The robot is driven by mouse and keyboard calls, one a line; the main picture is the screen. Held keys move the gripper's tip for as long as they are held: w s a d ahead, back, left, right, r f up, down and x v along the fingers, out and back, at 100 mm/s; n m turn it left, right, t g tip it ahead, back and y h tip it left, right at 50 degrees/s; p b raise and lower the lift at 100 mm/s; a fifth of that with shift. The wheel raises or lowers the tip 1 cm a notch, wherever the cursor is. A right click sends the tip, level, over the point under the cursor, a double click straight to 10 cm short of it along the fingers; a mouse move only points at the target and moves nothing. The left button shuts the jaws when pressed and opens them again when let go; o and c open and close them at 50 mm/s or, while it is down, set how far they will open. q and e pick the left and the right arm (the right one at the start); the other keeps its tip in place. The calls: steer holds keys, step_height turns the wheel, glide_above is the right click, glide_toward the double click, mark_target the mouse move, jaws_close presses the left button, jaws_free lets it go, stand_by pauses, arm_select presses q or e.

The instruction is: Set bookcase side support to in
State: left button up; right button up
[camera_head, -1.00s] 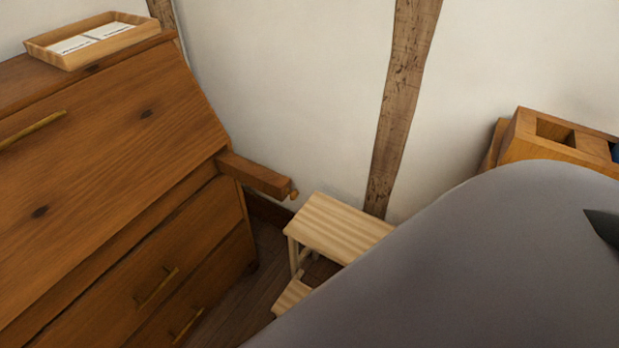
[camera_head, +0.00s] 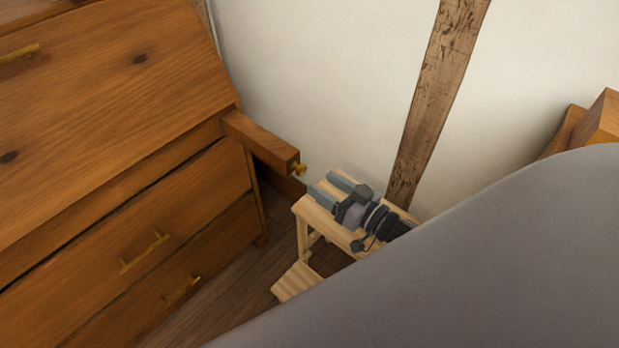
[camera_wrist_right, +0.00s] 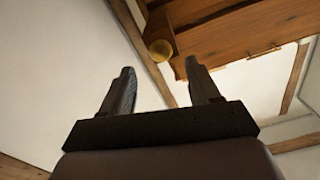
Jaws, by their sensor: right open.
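The side support (camera_head: 262,142) is a square wooden bar sticking out from the right side of the wooden bureau (camera_head: 110,85). It has a small brass knob (camera_head: 299,169) on its end. My right gripper (camera_head: 324,188) is open and empty, just right of the knob and apart from it, above the step stool. In the right wrist view, the knob (camera_wrist_right: 160,49) and the bar's end show beyond the gap between the open fingers (camera_wrist_right: 165,88). My left gripper is not in view.
A light wooden step stool (camera_head: 297,281) stands below my right gripper. A timber post (camera_head: 433,100) runs up the white wall behind. A large grey shape covers the lower right. Bureau drawers with brass handles (camera_head: 145,253) are shut.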

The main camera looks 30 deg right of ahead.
mark_target(304, 172)
steer(key=shift+b+x, duration=1)
steer(key=shift+x, duration=1.75)
jaws_close()
